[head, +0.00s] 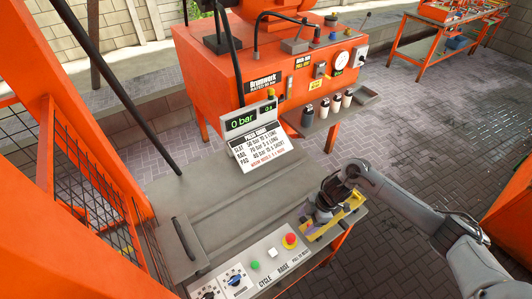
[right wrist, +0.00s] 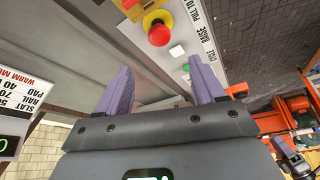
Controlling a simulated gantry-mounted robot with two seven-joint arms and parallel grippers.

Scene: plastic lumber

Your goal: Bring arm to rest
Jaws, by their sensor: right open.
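My right arm (head: 430,211) comes in from the right in the head view and bends down at the front right corner of the press table. My right gripper (head: 314,216) is low beside the control panel, near the red stop button (head: 290,240). In the right wrist view its two purple fingers stand wide apart with nothing between them, so the gripper (right wrist: 161,66) is open and empty. The red button (right wrist: 158,34) on its yellow base and a white button (right wrist: 177,51) show beyond the fingertips.
A yellow tray (head: 346,217) lies under and beside my right wrist. The control panel (head: 252,270) runs along the table's front edge. An orange machine (head: 265,75) with a display reading 0 bar stands behind. The grey tabletop (head: 215,190) is clear; an orange frame (head: 85,160) rises at left.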

